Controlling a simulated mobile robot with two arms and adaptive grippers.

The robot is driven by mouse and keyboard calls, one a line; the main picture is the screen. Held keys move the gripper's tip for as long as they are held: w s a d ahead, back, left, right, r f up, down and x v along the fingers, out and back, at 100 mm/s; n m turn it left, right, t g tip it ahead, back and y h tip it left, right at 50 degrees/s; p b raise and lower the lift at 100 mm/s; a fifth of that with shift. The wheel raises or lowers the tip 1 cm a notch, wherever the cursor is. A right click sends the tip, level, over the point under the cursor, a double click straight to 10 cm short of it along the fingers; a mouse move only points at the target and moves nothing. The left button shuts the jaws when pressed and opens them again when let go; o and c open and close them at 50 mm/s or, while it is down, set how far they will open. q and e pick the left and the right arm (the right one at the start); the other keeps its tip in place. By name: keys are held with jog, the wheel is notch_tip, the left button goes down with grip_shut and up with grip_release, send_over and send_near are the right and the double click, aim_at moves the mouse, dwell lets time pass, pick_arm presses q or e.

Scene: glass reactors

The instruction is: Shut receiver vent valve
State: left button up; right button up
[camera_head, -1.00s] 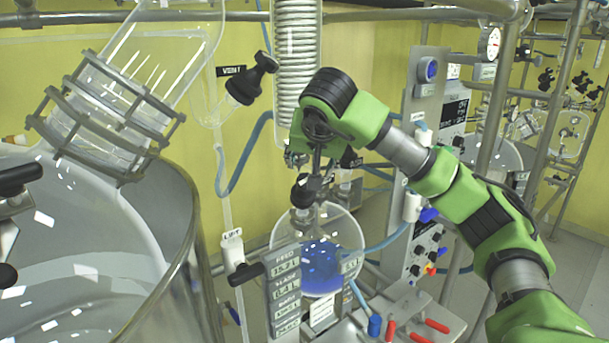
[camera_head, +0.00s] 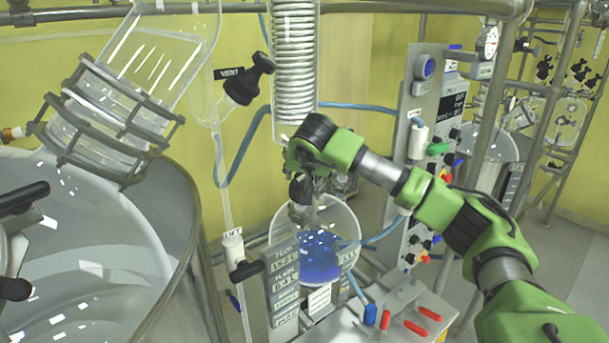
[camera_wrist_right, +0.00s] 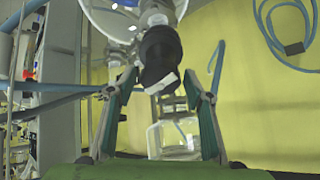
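The receiver is a round glass flask with blue liquid (camera_head: 320,258) below the condenser coil. A black valve knob (camera_head: 301,213) shows at its top, partly hidden by my right gripper (camera_head: 302,190), which points down over it. In the right wrist view a black knob (camera_wrist_right: 160,52) with a pale mark on its end lies between the two green-padded fingers of my right gripper (camera_wrist_right: 157,85). The fingers stand apart, with a gap on both sides of the knob. I cannot read a label on this knob.
A glass condenser coil (camera_head: 295,65) hangs just above my right gripper. A black knob labelled VENT (camera_head: 246,80) is up to the left, and a LIFT valve (camera_head: 235,252) is lower left. A large vessel (camera_head: 180,225) fills the left; a control panel (camera_head: 420,130) stands right.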

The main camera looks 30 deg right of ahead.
jog(key=c, duration=0.8)
jog(key=shift+o, duration=0.2)
